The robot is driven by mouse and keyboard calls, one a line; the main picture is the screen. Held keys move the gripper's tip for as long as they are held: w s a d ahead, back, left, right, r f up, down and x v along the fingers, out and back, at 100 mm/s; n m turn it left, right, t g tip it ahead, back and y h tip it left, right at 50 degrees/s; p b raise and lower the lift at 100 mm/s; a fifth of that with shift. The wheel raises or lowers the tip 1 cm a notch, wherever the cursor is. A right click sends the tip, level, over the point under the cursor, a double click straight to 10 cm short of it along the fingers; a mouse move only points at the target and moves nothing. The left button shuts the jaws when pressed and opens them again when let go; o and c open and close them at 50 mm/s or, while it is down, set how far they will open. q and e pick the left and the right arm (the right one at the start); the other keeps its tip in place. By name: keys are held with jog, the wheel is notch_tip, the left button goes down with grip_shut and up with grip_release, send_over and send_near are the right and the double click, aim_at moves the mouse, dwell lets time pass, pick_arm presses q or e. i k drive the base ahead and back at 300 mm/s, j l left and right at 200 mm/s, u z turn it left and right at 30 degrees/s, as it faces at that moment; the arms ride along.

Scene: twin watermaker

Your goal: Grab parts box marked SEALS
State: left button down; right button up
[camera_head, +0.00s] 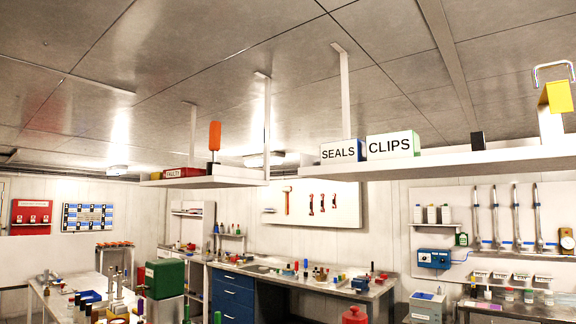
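The parts box marked SEALS (341,151) sits on a white overhead shelf (470,163) hung from the ceiling, right of centre. Its white front with black lettering faces me. The box marked CLIPS (393,146) stands directly to its right on the same shelf, with a green side showing. Neither of my grippers shows in the head view.
A second hanging shelf (205,182) at the left holds a red box (184,173) and an orange-handled tool (214,137). A yellow item (557,97) stands at the far right. Cluttered benches (310,284) line the room below. Ceiling struts hold the shelves.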

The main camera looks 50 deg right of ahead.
aim_at(352, 150)
jog(key=i+j+z, duration=0.1)
jog(key=i+z, duration=0.3)
jog(key=i, duration=0.15)
jog(key=i+j+z, duration=0.35)
jog(key=i, duration=0.15)
jog(key=i+l, duration=0.05)
